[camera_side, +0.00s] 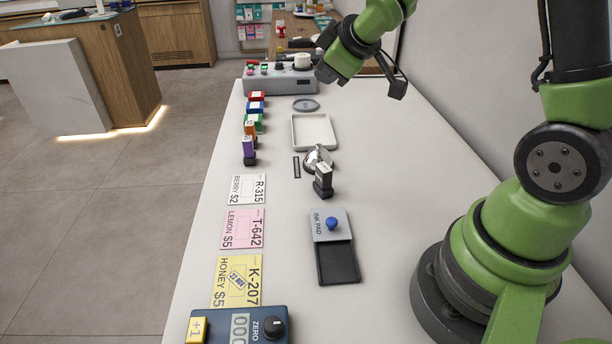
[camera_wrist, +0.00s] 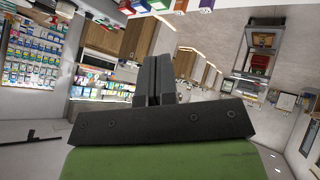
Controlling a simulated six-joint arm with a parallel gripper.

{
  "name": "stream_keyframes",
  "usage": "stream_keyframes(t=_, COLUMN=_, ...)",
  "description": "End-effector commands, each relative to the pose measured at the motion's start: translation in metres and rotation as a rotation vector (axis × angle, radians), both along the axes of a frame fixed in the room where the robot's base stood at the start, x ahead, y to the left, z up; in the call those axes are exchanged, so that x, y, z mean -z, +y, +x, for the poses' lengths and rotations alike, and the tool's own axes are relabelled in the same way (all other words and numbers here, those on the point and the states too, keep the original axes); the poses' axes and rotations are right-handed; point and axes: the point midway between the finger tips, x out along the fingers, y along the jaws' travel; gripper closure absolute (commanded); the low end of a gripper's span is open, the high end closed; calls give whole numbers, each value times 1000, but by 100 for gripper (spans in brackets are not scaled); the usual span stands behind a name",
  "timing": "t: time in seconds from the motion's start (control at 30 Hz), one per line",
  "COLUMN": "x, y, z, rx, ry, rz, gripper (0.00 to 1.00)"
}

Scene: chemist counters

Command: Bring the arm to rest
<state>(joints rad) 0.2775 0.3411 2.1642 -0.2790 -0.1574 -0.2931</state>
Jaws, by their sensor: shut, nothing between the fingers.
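My gripper (camera_side: 324,73) is raised above the far part of the white counter (camera_side: 420,190) in the side view, beside the grey control box. Its fingers are small and partly hidden by the wrist there. In the wrist view, my gripper (camera_wrist: 154,72) shows its two dark fingers pressed together with nothing between them. The wrist view looks out level across the shop, tilted, with shelves and lamps behind the fingers. My gripper touches nothing that I can see.
Below lie a grey control box (camera_side: 280,80), a white tray (camera_side: 296,144), a row of coloured stamps (camera_side: 254,122), a black stamp (camera_side: 323,180), an ink pad (camera_side: 338,268), three cards (camera_side: 243,228) and a blue counter device (camera_side: 205,318).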

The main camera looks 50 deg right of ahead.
Motion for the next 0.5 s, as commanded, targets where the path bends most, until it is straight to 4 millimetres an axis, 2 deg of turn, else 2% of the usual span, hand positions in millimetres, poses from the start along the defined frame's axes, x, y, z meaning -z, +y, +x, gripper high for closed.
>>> stream_keyframes(t=0.03, x=-21, y=9, z=-12, rx=51, ry=-14, rz=39, gripper=100)
stream_keyframes(t=0.2, x=-66, y=40, z=-65, rx=233, ry=-11, rz=229, gripper=100)
stream_keyframes(t=0.33, x=-86, y=67, z=-113, rx=342, ry=5, rz=405, gripper=100)
stream_keyframes(t=0.5, x=-95, y=99, z=-170, rx=429, ry=56, rz=622, gripper=100)
